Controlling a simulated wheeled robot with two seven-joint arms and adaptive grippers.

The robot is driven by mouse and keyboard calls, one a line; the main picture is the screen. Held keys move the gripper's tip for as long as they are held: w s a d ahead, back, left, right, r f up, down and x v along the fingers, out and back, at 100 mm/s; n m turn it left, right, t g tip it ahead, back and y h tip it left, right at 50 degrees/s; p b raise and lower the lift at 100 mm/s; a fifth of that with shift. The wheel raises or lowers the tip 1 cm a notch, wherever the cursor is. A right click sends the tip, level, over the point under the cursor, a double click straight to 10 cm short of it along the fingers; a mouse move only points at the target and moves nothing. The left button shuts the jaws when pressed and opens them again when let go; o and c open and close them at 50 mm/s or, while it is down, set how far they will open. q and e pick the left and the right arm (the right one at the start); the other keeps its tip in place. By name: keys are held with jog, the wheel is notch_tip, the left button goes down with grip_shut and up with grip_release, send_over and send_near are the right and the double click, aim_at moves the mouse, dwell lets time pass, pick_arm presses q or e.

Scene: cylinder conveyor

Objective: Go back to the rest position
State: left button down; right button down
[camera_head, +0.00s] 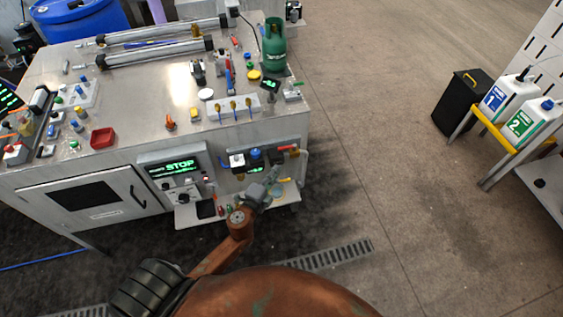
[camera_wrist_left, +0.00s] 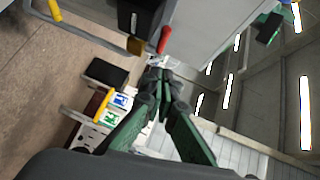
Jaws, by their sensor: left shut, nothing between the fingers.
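My left arm reaches up from the bottom of the head view, and its left gripper (camera_head: 268,184) is small and partly lost against the front of the workbench (camera_head: 150,165). It is near the bench's right front corner, by the red-handled valve (camera_head: 290,149). In the left wrist view the left gripper (camera_wrist_left: 162,78) has dark green fingers that meet at the tips, with nothing between them. A red handle (camera_wrist_left: 164,38) shows just beyond the tips; I cannot tell the exact gap. My right gripper is in neither view.
A STOP panel (camera_head: 174,169) is on the bench front. A green gas bottle (camera_head: 274,44), a red tray (camera_head: 103,138) and metal cylinders (camera_head: 160,49) are on top. A black bin (camera_head: 462,103) and numbered canisters (camera_head: 530,121) stand right. The floor between is clear.

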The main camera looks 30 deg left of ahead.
pick_arm(q)
jog(key=shift+s+a+r, duration=0.1)
jog(key=shift+s+r, duration=0.05)
jog(key=shift+s, duration=0.75)
jog(key=shift+s+r, duration=0.1)
jog(key=shift+s, duration=0.75)
jog(key=s+a+f+n+g, duration=0.25)
jog(key=s+f, duration=0.25)
jog(key=f, duration=0.8)
jog(key=s+a+f+n+g, duration=0.1)
jog(key=s+f+n+g, duration=0.15)
jog(key=s+f, duration=0.65)
jog(key=s+a+f+n+g, duration=0.1)
jog(key=s+f+n+g, duration=0.15)
jog(key=f, duration=1.35)
jog(key=s+d+f+n+g, duration=0.1)
jog(key=s+f+n+g, duration=0.1)
jog(key=s+f, duration=0.4)
jog(key=s+d+f+n+g, duration=0.1)
jog(key=s+f, duration=0.6)
jog(key=s, duration=1)
jog(key=s+d+f+n+g, duration=0.2)
jog(key=s+f+n+g, duration=0.2)
jog(key=s, duration=0.8)
notch_tip(320, 180, down, 3)
jog(key=shift+s+r+g+h, duration=0.2)
jog(key=shift+g+h, duration=0.1)
jog(key=shift+g, duration=0.35)
